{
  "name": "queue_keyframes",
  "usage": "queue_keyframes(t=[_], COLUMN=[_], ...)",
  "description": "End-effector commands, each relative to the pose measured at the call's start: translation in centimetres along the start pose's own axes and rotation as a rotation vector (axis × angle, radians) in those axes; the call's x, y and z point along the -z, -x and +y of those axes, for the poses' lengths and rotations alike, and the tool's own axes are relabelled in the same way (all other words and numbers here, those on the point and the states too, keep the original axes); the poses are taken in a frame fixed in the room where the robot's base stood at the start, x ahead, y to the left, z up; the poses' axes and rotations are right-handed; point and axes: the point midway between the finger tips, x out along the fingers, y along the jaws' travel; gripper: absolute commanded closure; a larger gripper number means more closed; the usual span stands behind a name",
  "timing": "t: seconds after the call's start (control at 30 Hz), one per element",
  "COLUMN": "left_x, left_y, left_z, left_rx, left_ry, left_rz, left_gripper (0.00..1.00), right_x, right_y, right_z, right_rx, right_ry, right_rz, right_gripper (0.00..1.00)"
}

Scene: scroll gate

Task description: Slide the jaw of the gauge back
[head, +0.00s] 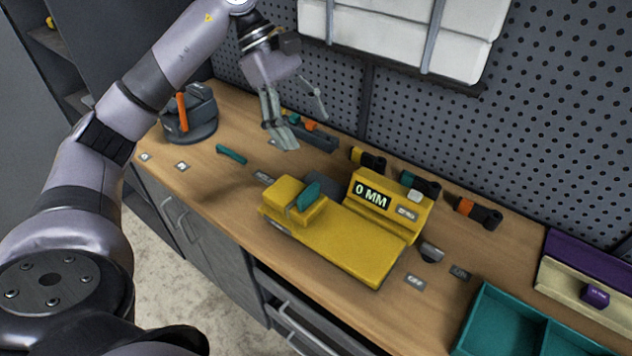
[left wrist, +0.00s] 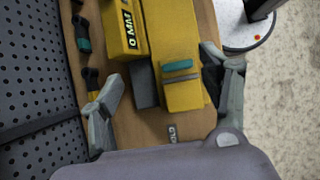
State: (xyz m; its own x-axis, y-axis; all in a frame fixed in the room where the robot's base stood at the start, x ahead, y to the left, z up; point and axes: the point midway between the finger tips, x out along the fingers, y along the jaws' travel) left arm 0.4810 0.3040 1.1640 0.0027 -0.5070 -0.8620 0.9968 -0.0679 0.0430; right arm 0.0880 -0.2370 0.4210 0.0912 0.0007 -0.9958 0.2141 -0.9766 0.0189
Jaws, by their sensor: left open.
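The yellow gauge (head: 345,244) lies on the wooden bench. Its raised display block (head: 385,205) reads "0 MM". A yellow jaw block (head: 292,200) with a teal handle (head: 308,195) sits at the gauge's left end. In the left wrist view the gauge's yellow body (left wrist: 172,35) and the teal handle (left wrist: 178,65) show ahead of the fingers. My left gripper (head: 298,122) is open and empty, above the bench to the back left of the gauge, apart from it. It also shows in the left wrist view (left wrist: 165,100). My right gripper is not in view.
A grey holder with an orange handle (head: 183,112) stands at the back left. Several dark tools lie along the pegboard (head: 520,120). A teal tray (head: 515,320) and a purple-and-cream box (head: 590,280) are at the right. A small teal piece (head: 231,154) lies left of the gauge.

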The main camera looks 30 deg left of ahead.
Motion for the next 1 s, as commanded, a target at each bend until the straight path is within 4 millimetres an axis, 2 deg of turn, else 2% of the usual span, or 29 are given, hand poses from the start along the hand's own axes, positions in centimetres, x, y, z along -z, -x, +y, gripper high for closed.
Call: queue_keyframes(t=[0.03,0.1,0.27,0.47,0.8,1.0], left_x=[1.3,2.5,3.5,3.9,4.7,5.2], left_y=[1.4,2.5,2.8,-0.3,-7.7,-11.4], left_z=[-0.5,-1.2,-1.8,-2.0,-2.4,-2.5], left_rx=[0.010,0.028,0.047,0.051,0.052,0.050], left_ry=[0.003,0.007,0.012,0.012,0.012,0.010], left_rz=[0.054,0.103,0.141,0.140,0.137,0.135], left_gripper=[0.30,0.30,0.30,0.30,0.30,0.30], right_x=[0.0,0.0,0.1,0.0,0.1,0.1], right_y=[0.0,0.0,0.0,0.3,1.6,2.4], right_z=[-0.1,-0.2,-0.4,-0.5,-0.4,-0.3], right_rx=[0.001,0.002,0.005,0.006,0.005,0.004], right_ry=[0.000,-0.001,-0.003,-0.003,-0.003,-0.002], right_rz=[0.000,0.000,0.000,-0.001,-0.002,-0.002], right_gripper=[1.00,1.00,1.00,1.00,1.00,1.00])
